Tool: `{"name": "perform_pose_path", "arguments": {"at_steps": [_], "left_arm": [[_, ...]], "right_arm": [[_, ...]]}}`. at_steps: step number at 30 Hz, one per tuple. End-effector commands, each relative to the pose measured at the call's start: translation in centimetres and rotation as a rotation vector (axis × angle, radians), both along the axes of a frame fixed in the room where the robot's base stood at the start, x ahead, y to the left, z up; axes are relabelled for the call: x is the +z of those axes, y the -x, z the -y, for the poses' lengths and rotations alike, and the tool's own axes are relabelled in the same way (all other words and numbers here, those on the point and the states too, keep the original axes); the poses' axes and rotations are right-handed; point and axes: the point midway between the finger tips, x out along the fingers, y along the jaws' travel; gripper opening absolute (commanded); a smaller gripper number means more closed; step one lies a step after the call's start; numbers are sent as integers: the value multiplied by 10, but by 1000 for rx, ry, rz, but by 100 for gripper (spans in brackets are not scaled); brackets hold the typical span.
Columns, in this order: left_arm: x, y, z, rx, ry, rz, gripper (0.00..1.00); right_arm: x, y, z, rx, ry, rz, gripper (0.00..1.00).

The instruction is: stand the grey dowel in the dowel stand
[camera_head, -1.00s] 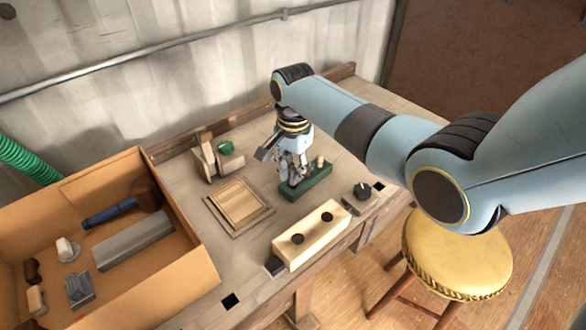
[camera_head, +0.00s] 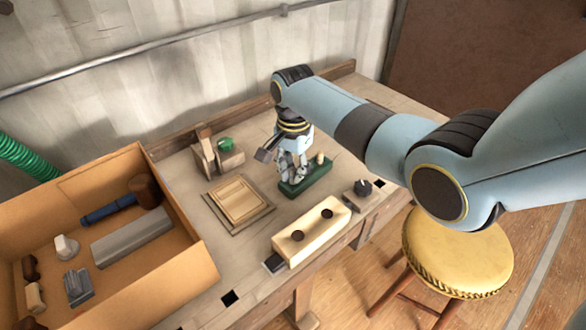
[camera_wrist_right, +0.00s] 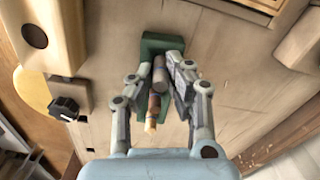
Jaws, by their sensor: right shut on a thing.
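The dowel stand, a long dark green block, lies on the bench in the head view (camera_head: 318,182) and shows below my gripper in the wrist view (camera_wrist_right: 155,45). My right gripper (camera_head: 291,172) is over the stand's left part. In the wrist view its fingers (camera_wrist_right: 166,80) are shut on the grey dowel (camera_wrist_right: 160,66), which is upright at the stand. The fingers hide its lower end, so I cannot tell how deep it sits. A tan dowel (camera_head: 320,158) stands at the stand's right end. My left gripper is not in view.
A pale block with two dark holes (camera_head: 318,226) and a black knob box (camera_head: 361,190) lie at the front. A wooden tray (camera_head: 240,203) lies left of the stand. A cardboard box (camera_head: 190,272) with tools fills the left. A yellow stool (camera_head: 457,255) stands right.

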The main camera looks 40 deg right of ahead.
Motion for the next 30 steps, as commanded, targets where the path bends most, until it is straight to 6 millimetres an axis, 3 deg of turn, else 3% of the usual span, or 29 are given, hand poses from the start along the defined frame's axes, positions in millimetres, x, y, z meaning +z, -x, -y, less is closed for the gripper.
{"name": "perform_pose_path", "arguments": {"at_steps": [17,18,24,30], "left_arm": [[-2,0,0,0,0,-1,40],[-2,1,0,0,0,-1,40],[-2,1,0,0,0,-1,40],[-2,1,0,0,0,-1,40]], "right_arm": [[-5,0,0,0,0,1,2],[-5,0,0,0,0,1,17],[-5,0,0,0,0,0,42],[-5,0,0,0,0,0,42]]}}
